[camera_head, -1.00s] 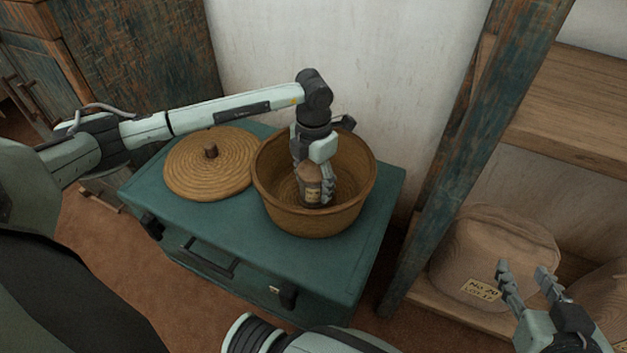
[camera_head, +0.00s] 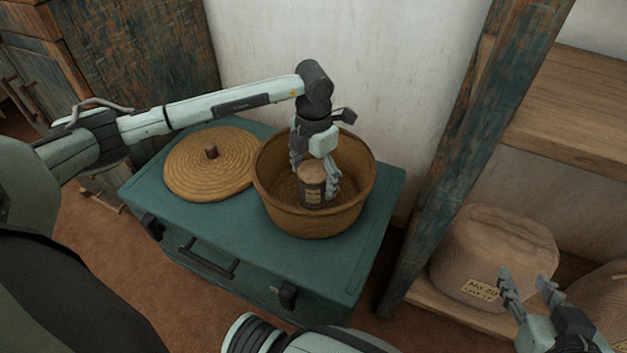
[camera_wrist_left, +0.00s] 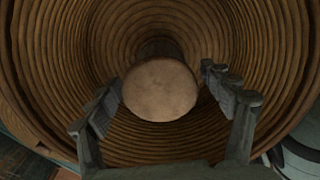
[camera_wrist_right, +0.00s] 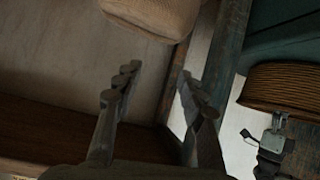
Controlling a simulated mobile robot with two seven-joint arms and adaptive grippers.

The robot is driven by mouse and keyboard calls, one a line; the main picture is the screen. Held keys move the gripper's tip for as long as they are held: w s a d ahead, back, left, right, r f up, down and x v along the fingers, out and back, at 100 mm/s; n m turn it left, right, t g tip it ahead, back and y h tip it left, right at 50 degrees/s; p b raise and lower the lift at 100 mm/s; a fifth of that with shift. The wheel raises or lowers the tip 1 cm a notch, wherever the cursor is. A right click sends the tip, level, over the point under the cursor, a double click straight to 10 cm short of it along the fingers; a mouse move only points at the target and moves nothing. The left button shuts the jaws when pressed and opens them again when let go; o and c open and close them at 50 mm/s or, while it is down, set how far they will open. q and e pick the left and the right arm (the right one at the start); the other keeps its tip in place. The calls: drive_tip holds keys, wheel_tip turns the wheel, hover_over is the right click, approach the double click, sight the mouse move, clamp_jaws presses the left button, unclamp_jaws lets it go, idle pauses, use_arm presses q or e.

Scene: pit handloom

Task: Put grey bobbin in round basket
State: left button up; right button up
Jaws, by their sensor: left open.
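The round basket (camera_head: 314,222) stands open on a teal case. The grey bobbin (camera_head: 312,187), a dark labelled cylinder with a pale tan top, stands inside it, roughly upright. My left gripper (camera_head: 317,178) reaches down into the basket with its fingers around the bobbin's upper part. In the left wrist view the bobbin's round top (camera_wrist_left: 160,90) lies between the spread fingers, with gaps on both sides. My right gripper (camera_head: 527,283) is open and empty, apart from the basket, at the lower right near a shelf.
The basket's woven lid (camera_head: 212,165) lies on the teal case (camera_head: 230,235) left of the basket. A wooden post (camera_head: 470,150) stands right of the case. A tan sack (camera_head: 495,255) with a label sits on the low shelf. A white wall is behind.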

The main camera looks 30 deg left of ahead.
use_arm(q)
wheel_tip(320, 180, up, 10)
drive_tip(key=shift+r, duration=0.2)
use_arm(e)
drive_tip(key=shift+g+h, duration=0.5)
drive_tip(key=shift+g, duration=0.3)
drive_tip(key=s+d+f, duration=0.2)
drive_tip(key=shift+s+d+f, duration=0.1)
drive_tip(key=shift+d+f, duration=0.15)
drive_tip(key=shift+f, duration=0.05)
